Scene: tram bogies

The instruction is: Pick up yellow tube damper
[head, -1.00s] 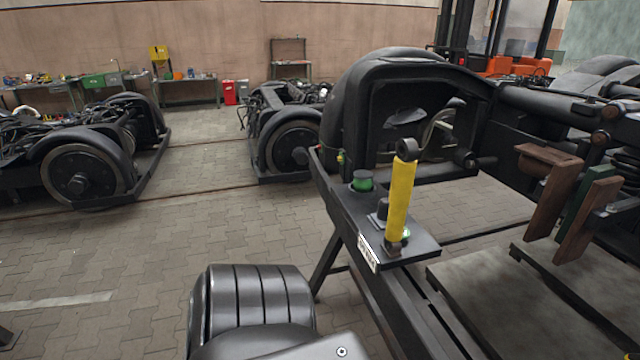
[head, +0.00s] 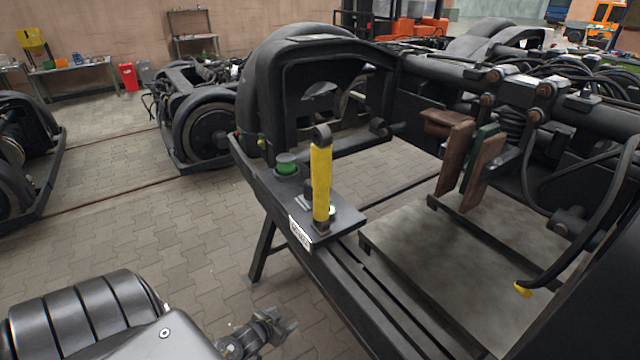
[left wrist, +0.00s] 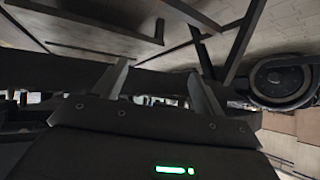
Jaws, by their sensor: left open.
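The yellow tube damper (head: 320,182) stands upright on a dark plate (head: 345,222) at the corner of the near bogie frame, in the middle of the head view. It has a dark eye at its top and a dark foot at its base. My left gripper (head: 284,322) is at the lower middle of the head view, below and to the left of the damper and apart from it. Its two fingers (left wrist: 160,80) show in the left wrist view, spread with nothing between them. The damper cannot be made out in the wrist view. My right gripper is not in view.
A green-capped cylinder (head: 287,165) stands close behind the damper on the left. The black wheel arch (head: 300,60) rises behind it. Brown and green pads (head: 470,165) hang at the right. The paved floor (head: 140,225) is open on the left.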

